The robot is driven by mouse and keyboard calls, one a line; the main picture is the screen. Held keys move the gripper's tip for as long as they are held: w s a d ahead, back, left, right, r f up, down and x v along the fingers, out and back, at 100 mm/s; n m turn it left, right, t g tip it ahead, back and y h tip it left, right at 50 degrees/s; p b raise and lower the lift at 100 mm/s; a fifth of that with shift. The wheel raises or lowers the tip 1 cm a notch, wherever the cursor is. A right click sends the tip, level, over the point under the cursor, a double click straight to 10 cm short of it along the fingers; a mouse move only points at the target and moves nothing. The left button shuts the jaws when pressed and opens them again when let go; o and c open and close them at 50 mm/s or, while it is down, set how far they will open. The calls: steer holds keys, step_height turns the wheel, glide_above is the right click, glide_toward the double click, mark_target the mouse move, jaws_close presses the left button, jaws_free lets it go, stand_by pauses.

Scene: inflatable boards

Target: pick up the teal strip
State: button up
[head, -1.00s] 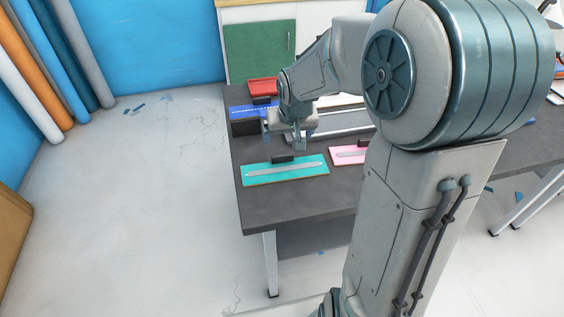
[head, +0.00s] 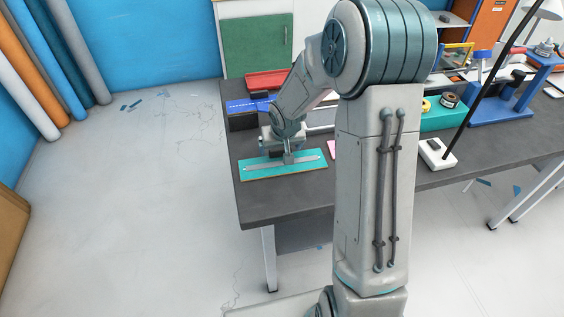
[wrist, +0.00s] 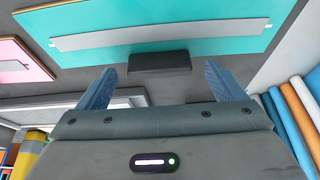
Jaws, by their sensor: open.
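A flat teal board (head: 302,171) lies near the table's left end, with a long light-grey strip (head: 262,166) across it. In the wrist view the teal board (wrist: 225,18) shows with the grey strip (wrist: 190,33) and a dark block (wrist: 160,63) at its near edge. My gripper (head: 285,157) is over the board in the head view and hides part of it. In the wrist view my gripper (wrist: 159,80) is open, its two blue fingers on either side of the dark block. I cannot tell whether they touch it.
A pink board (wrist: 22,62) lies beside the teal one. A red tray (head: 265,80) and a blue item (head: 245,106) stand behind on the dark table (head: 262,205). A teal box (head: 440,117) and a lamp base (head: 437,154) are right of my arm. The table's front left is clear.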

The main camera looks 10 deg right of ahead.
steer(key=shift+w+f, duration=0.1)
steer(key=shift+f, duration=0.1)
steer(key=c, duration=1.1)
steer(key=shift+r, duration=0.15)
